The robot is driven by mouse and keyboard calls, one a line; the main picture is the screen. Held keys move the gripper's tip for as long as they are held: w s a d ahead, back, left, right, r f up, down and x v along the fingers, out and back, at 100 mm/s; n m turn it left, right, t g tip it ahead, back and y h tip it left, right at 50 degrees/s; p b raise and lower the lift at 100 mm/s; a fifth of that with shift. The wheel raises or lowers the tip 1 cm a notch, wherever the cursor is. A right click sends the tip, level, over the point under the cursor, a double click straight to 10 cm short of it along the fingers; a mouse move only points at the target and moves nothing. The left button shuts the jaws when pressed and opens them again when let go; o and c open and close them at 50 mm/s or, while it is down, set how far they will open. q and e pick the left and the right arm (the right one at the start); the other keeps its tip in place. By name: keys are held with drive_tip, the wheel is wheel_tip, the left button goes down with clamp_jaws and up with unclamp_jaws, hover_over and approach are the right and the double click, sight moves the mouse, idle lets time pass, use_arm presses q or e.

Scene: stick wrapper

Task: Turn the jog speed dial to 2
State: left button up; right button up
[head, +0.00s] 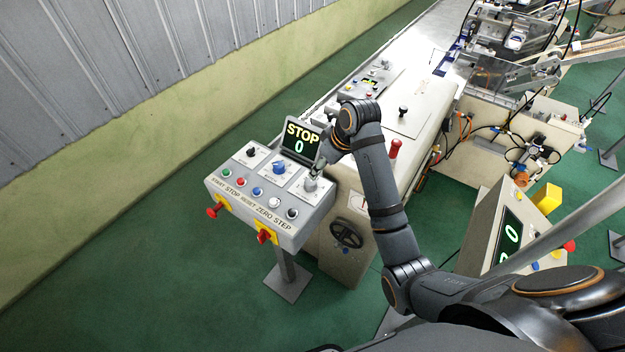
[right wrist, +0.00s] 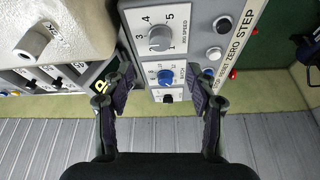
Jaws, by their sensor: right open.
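The jog speed dial is a grey round knob (right wrist: 160,38) on a white plate with numbers; 3, 4 and 5 are readable in the right wrist view. I cannot tell which number it points to. In the head view the knob (head: 310,184) sits at the right end of the grey control panel (head: 237,191), partly covered by my gripper. My right gripper (head: 317,167) is close above this dial. In the right wrist view the gripper (right wrist: 159,92) is open and empty, and the dial appears beyond the fingertips, between their lines. My left gripper is not in view.
A blue knob (head: 279,167) and a black knob (head: 251,152) share the panel. A display (head: 301,142) reads STOP 0. A row of buttons (head: 257,191) and red emergency knobs (head: 264,236) line the front. A handwheel (head: 346,233) is below right.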

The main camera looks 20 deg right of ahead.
sight(311, 182)
drive_tip(key=p+x, duration=0.2)
drive_tip(key=x, duration=0.7)
drive_tip(key=shift+p, duration=0.35)
drive_tip(key=shift+w+a+f, duration=0.15)
drive_tip(key=shift+w+f, duration=0.05)
drive_tip(key=shift+f, duration=0.4)
drive_tip(key=c, duration=1.1)
drive_tip(key=shift+c, duration=0.2)
